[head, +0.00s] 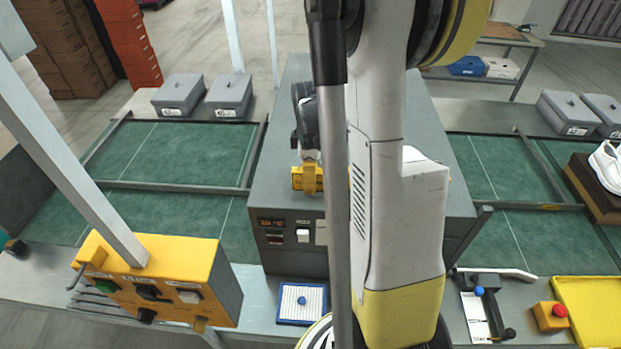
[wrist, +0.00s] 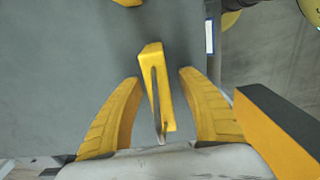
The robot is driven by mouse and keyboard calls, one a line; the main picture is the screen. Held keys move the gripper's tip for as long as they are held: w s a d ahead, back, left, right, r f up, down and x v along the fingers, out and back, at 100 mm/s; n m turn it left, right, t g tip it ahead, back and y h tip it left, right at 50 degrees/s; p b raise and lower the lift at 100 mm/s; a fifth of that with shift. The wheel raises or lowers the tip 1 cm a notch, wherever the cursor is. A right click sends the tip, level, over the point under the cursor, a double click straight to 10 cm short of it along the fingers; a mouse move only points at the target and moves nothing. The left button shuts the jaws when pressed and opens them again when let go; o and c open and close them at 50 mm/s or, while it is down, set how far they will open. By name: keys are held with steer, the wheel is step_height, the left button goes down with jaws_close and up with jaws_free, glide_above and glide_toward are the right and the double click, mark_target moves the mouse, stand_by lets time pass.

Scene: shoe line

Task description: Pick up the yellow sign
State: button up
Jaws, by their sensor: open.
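The yellow sign (wrist: 153,62) is a narrow, folded-looking yellow piece with a thin grey strip along it. In the wrist view it lies between the two yellow fingers of my gripper (wrist: 159,75). The fingers are open, with a gap on each side of the sign, and neither visibly touches it. In the head view, yellow parts (head: 308,180) show at the front of the grey machine (head: 275,150), left of my arm. There I cannot clearly separate sign from fingers, and my arm hides part of the area.
A yellow control box (head: 150,270) with a slanted grey post stands at the front left. A blue-rimmed pad (head: 302,303) lies below the machine. Grey boxes (head: 180,95) stand at the back left. A red-button box (head: 550,315) and yellow tray (head: 590,310) are at the right.

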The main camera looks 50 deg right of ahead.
steer(key=shift+f, duration=0.6)
steer(key=shift+a, duration=0.1)
jaws_close()
steer(key=shift+r, duration=0.1)
step_height(320, 180, up, 10)
steer(key=shift+f, duration=0.1)
